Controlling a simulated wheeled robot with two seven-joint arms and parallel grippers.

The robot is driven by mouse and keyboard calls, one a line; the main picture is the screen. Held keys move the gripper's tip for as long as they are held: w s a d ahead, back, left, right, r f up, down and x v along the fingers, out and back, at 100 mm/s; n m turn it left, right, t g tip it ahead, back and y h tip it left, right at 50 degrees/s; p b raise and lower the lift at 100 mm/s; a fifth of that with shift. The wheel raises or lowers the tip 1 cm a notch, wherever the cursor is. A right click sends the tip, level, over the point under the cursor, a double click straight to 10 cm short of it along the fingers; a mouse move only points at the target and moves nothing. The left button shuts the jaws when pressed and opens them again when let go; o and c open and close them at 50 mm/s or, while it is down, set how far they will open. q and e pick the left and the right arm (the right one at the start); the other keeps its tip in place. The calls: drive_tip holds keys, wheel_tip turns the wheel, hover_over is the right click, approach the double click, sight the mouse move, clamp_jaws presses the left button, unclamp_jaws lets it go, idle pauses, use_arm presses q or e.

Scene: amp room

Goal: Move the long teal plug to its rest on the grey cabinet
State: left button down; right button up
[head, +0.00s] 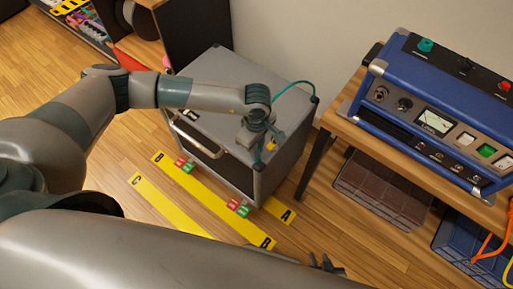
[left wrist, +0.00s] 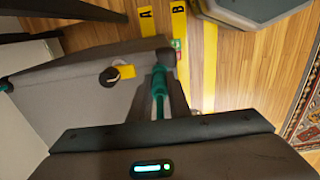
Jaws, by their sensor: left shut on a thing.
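A teal cable (head: 290,86) arcs to the cabinet's back right corner. A small yellow tag with a dark round fitting (left wrist: 122,73) lies on the cabinet beside the plug; I cannot tell if it is the rest. My right gripper (head: 326,263) is mostly hidden behind my arm.
A blue amplifier (head: 440,110) stands on a wooden table (head: 350,125) to the right, with crates (head: 383,190) below. Yellow lettered strips (head: 215,202) with red and green tags lie on the floor before the cabinet. Most of the cabinet top is clear.

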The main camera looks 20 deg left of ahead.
use_arm(q)
drive_tip(key=shift+f+b, duration=0.25)
drive_tip(key=shift+b, duration=0.05)
idle(0.5)
drive_tip(key=c, duration=1.6)
unclamp_jaws()
wheel_tip(320, 180, up, 18)
drive_tip(key=shift+f+b, duration=0.25)
drive_tip(key=shift+b, duration=0.6)
